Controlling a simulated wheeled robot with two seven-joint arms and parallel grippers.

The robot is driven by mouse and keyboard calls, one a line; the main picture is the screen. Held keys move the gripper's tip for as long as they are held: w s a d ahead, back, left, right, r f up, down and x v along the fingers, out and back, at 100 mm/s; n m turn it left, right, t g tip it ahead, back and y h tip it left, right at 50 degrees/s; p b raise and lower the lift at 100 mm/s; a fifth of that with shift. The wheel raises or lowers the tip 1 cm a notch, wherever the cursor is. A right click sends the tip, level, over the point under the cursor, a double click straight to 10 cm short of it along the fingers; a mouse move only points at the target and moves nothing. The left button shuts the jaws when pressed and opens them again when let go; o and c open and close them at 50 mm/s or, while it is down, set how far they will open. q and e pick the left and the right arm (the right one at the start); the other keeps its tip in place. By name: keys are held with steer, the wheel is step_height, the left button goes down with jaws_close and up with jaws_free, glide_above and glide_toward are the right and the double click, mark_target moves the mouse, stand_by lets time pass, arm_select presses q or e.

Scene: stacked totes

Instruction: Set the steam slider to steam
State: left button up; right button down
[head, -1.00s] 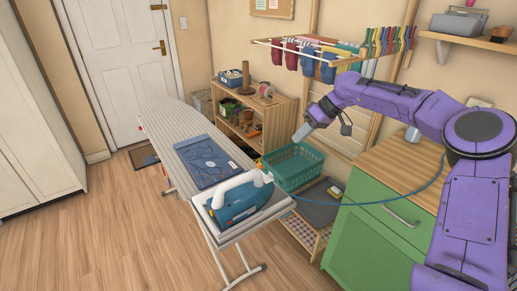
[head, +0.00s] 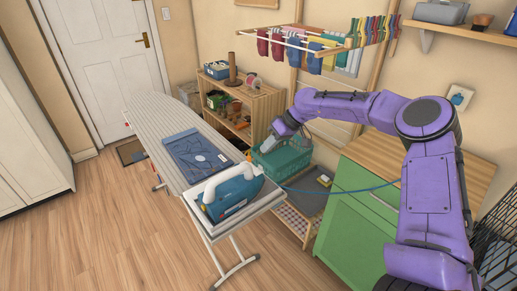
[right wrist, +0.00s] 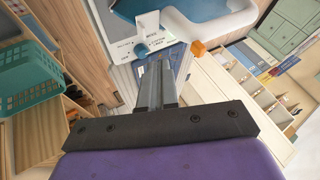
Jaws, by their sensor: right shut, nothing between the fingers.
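The teal iron (head: 236,189) with a white handle stands on the near end of the ironing board. In the right wrist view its white labelled panel (right wrist: 122,48) faces me, with a blue knob (right wrist: 141,51), a white raised tab (right wrist: 147,24) and an orange knob (right wrist: 198,47). The print is too small to read surely, so I cannot tell which part is the steam slider or its setting. My right gripper (right wrist: 157,62) is shut and empty, its tips close to the panel; contact cannot be told. In the head view the right gripper (head: 263,150) is beyond the iron.
The ironing board (head: 165,123) carries a folded blue garment (head: 195,153). A teal basket (head: 285,160) is behind my right gripper. A blue cord (head: 340,189) runs from the iron toward the right. A green cabinet (head: 350,225) stands at the right; open floor lies left.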

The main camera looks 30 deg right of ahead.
mark_target(249, 159)
steer(key=a+p, duration=0.1)
steer(key=a, duration=0.2)
steer(key=shift+a, duration=0.3)
steer(key=shift+s+a, duration=0.15)
steer(key=shift+a, duration=0.1)
steer(key=shift+f, duration=0.1)
steer(key=shift+a+p, duration=0.6)
steer(key=shift+a, duration=0.4)
